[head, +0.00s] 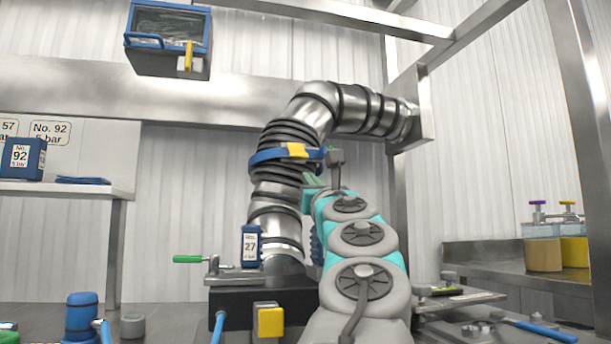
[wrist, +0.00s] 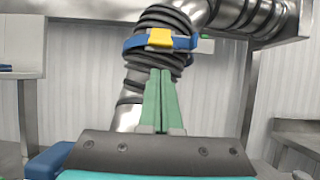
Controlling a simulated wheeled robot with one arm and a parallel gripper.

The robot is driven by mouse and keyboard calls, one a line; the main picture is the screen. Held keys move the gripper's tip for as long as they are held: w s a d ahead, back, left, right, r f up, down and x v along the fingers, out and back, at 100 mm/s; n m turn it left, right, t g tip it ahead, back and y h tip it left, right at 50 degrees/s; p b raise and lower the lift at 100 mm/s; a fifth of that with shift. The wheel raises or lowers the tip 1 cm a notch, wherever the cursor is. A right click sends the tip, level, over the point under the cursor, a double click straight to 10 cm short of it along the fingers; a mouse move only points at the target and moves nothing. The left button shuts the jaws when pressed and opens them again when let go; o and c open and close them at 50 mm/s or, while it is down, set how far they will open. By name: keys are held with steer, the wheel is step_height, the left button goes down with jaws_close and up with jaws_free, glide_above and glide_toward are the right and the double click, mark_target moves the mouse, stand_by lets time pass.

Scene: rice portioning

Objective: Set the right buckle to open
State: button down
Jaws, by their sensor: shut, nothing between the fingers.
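A blue strap (head: 264,157) runs around the black ribbed sleeve of the steel duct. A yellow block (head: 295,150) sits on its front, and a small green piece shows at its right end in the wrist view (wrist: 206,35). I cannot tell which of these is the right buckle, nor its open or closed state. The strap also shows in the wrist view (wrist: 134,42), with the yellow block (wrist: 160,38) above my fingertips. My gripper (wrist: 160,72) is shut and empty, its green fingers together and pointing up below the strap. It also shows beside the duct in the head view (head: 310,181).
The steel duct (head: 318,108) bends right to a wall bracket. A blue No. 27 tag (head: 250,246) and a green-handled crank (head: 190,259) stand at its base. A blue box (head: 168,40) hangs upper left. Yellow-filled containers (head: 574,252) stand far right.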

mark_target(297, 150)
steer(key=p+x, duration=0.4)
steer(key=x, duration=0.5)
steer(key=shift+r, duration=0.2)
steer(key=shift+w, duration=0.1)
steer(key=shift+r+p, duration=0.15)
steer(key=shift+p, duration=0.15)
